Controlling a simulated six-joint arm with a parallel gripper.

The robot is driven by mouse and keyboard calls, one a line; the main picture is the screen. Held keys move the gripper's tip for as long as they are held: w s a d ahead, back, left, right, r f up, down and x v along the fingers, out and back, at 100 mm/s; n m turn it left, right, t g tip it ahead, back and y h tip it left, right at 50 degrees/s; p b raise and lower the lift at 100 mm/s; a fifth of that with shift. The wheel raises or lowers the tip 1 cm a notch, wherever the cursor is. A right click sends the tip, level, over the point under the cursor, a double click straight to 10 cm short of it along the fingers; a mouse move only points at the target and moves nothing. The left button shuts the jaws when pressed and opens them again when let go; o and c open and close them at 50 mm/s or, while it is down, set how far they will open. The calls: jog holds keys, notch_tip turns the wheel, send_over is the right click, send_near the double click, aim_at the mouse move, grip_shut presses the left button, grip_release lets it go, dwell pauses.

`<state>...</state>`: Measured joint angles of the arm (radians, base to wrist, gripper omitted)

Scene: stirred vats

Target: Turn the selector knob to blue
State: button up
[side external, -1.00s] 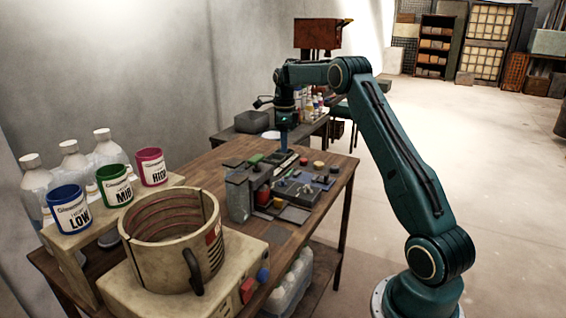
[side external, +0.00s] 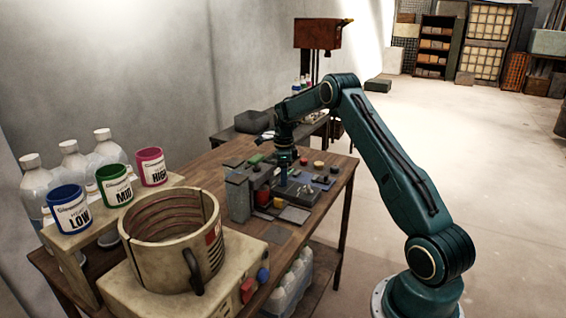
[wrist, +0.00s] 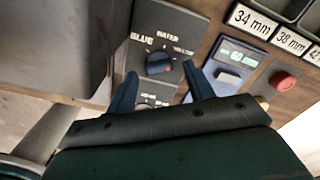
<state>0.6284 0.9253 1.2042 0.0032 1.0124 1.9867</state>
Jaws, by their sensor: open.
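I cannot tell for sure which label the knob points at. My gripper (wrist: 160,72) is open, with one blue finger on each side below the knob; contact cannot be told. In the side external view my gripper (side external: 284,170) is low over the panels on the bench, and the knob is not distinct.
A blue-grey switch panel (wrist: 240,58) and a red button (wrist: 283,80) lie right of the knob. A large dark block (wrist: 60,45) stands at left. In the side external view, a big vat (side external: 170,235) and LOW, MID and HIGH cups stand at the near left.

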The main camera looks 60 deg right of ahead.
jog(key=shift+f, duration=0.45)
jog(key=c, duration=1)
jog(key=shift+n, duration=0.3)
jog(key=shift+w+d+n, duration=0.1)
jog(key=shift+n, duration=2.6)
jog(key=o, duration=1)
